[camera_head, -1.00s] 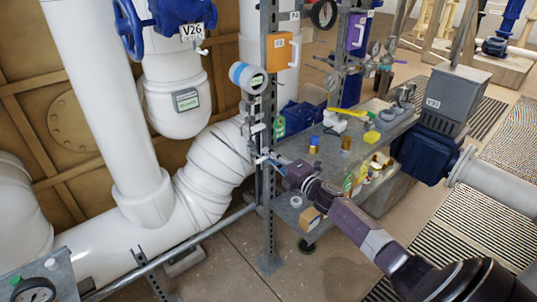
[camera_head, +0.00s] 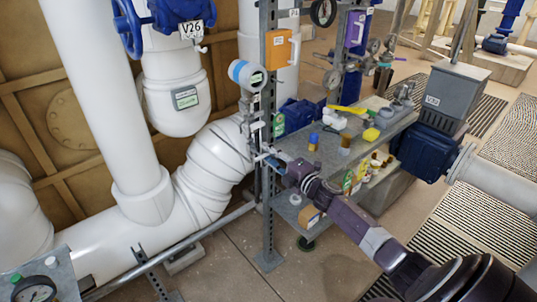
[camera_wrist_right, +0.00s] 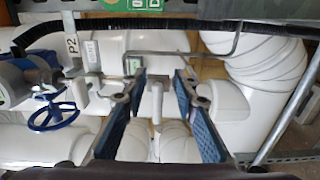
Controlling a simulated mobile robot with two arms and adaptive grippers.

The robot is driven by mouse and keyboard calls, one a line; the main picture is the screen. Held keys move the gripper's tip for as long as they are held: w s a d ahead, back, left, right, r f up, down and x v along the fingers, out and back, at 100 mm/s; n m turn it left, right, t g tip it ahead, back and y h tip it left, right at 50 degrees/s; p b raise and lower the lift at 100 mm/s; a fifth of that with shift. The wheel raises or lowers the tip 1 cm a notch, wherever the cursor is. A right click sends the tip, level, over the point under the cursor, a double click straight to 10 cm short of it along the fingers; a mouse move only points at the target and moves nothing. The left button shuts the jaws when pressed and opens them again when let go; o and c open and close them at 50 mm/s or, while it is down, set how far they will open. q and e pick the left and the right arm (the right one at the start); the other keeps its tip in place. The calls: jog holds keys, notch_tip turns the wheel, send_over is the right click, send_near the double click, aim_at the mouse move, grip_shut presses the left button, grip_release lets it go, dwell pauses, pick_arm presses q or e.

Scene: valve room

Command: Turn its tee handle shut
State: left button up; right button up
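In the right wrist view, a small grey-white tee-shaped piece (camera_wrist_right: 157,97), which looks like the tee handle, stands upright between my fingers. My right gripper (camera_wrist_right: 158,98) is open, with one blue-padded finger to each side of it. Gaps show on both sides, and I see no contact. In the head view my right gripper (camera_head: 275,161) reaches in from the lower right to the fittings on the upright steel post. The tee handle cannot be made out there. My left gripper is not in view.
The steel post (camera_head: 268,215) stands beside the gripper. A shelf (camera_head: 385,135) with loose bottles and parts lies to its right.

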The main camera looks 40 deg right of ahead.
jog(key=s, duration=1.2)
jog(key=shift+d, duration=0.45)
jog(key=s+d+f+m+g+h, duration=0.15)
jog(key=s+f+m, duration=0.25)
jog(key=f, duration=0.8)
jog(key=s+a+f+m+g+h, duration=0.1)
jog(key=s+f+m+g, duration=0.2)
jog(key=f, duration=0.9)
jog(key=s+a+f+m+g, duration=0.4)
jog(key=s+f, duration=0.7)
jog(key=f, duration=0.4)
jog(key=s+a+f+m+g, duration=0.1)
jog(key=s+a+f+g, duration=0.1)
jog(key=s+a+f, duration=0.4)
jog(key=s+a+f+m+g+y, duration=0.1)
jog(key=s+a+f, duration=0.4)
jog(key=s, duration=0.9)
jog(key=s+a+f+m+g, duration=0.3)
jog(key=s+a+f+g, duration=0.2)
jog(key=s+a, duration=0.3)
jog(key=shift+s+a+f, duration=0.25)
jog(key=shift+s+f, duration=0.55)
jog(key=shift+s, duration=0.35)
